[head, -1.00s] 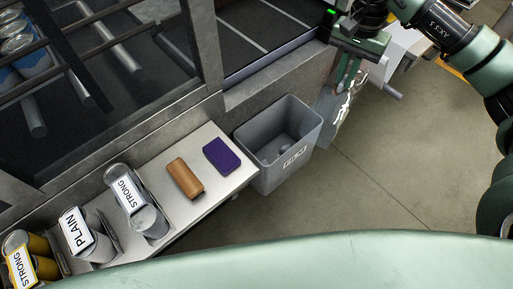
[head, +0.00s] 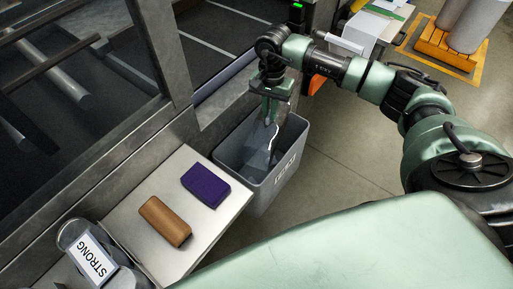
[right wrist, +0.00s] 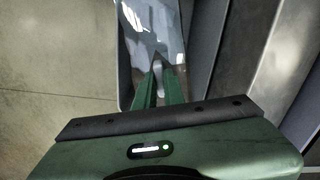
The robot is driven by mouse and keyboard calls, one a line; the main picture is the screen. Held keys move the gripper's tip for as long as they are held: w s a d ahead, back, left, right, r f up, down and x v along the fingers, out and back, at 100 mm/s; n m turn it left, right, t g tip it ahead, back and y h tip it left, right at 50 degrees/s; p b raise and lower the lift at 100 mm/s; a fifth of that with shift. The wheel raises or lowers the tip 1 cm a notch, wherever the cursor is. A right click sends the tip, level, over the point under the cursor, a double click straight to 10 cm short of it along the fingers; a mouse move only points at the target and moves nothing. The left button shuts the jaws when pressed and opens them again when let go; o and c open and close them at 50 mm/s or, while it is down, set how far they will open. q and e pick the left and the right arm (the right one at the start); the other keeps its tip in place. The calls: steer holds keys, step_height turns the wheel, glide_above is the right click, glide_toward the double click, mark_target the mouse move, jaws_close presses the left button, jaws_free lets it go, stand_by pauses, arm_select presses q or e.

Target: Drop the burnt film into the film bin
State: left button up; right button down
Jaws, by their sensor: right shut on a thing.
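The burnt film (head: 262,146) is a thin, crinkled, shiny translucent sheet with whitish glints. My right gripper (head: 268,120) is shut on its upper end. The film hangs down at the mouth of the grey film bin (head: 265,196), which has a pale label on its front. The right wrist view shows the two green fingertips (right wrist: 160,74) closed on the film (right wrist: 152,30), with grey bin walls around it. How far the film reaches inside the bin is hard to tell. My left gripper is not in view.
The machine frame (head: 172,75) stands behind. Open floor (head: 335,170) lies right of the bin.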

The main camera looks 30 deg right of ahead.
mark_target(269, 122)
step_height(269, 122, down, 5)
steer(key=shift+b, duration=1.05)
steer(key=c, duration=1.4)
jaws_free()
steer(key=shift+c, duration=0.2)
steer(key=shift+r, duration=0.15)
step_height(269, 122, up, 8)
steer(key=shift+f+b, duration=0.2)
steer(key=shift+b, duration=0.35)
